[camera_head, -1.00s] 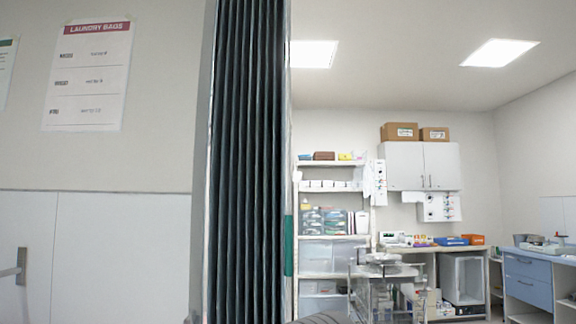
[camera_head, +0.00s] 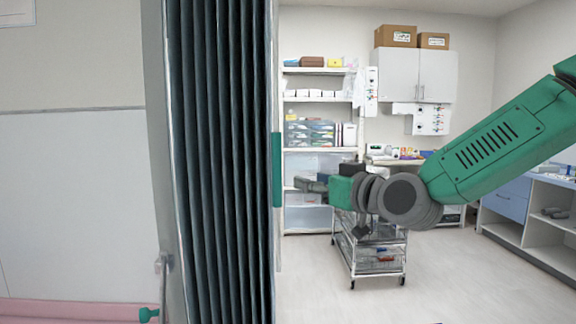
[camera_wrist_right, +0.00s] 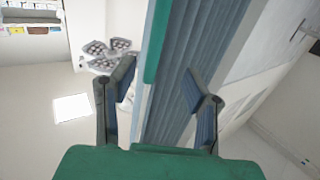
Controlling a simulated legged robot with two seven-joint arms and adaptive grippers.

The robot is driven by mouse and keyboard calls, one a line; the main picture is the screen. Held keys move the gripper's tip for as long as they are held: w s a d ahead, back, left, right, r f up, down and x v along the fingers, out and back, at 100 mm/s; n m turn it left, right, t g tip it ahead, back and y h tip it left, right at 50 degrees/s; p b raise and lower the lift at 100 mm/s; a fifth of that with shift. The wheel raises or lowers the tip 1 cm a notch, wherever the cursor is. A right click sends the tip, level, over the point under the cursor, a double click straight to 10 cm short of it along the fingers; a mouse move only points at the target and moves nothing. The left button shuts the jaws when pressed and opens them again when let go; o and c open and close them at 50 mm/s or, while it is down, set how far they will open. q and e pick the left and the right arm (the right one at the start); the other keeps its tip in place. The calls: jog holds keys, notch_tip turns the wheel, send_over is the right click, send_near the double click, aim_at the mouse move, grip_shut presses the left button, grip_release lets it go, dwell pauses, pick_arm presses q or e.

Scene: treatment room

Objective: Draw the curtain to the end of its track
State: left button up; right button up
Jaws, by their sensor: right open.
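The curtain (camera_head: 220,160) is dark grey-green and hangs in narrow vertical folds, gathered at the left of centre in the head view. A green strip (camera_head: 277,170) runs down part of its right edge. My right gripper (camera_head: 308,185) is open, just right of this edge and pointing left at it. In the right wrist view the curtain (camera_wrist_right: 195,65) and the green strip (camera_wrist_right: 160,45) lie ahead, between the lines of the open fingers (camera_wrist_right: 160,88). I cannot tell whether they touch it. The track is out of view. My left gripper is not in view.
A wire trolley (camera_head: 375,255) stands behind my right arm. Shelving (camera_head: 320,140) and a blue-fronted counter (camera_head: 505,200) stand farther back and right. A pink surface (camera_head: 70,312) lies at the lower left. The floor (camera_head: 470,290) at lower right is clear.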

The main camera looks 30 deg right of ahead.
aim_at(280, 163)
jog(key=w, duration=0.4)
jog(key=w+a+r, duration=0.1)
jog(key=w, duration=0.8)
jog(key=shift+a+r+p, duration=0.15)
jog(key=shift+r+p, duration=0.2)
jog(key=shift+r, duration=0.05)
jog(key=shift+w+a+r, duration=0.1)
jog(key=shift+w+a, duration=0.2)
jog(key=shift+a, duration=0.1)
jog(key=shift+d, duration=0.45)
grip_shut()
jog(key=shift+s+d, duration=0.15)
jog(key=shift+d, duration=0.05)
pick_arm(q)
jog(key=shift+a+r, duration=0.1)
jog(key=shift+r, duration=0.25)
pick_arm(e)
jog(key=shift+a, duration=0.1)
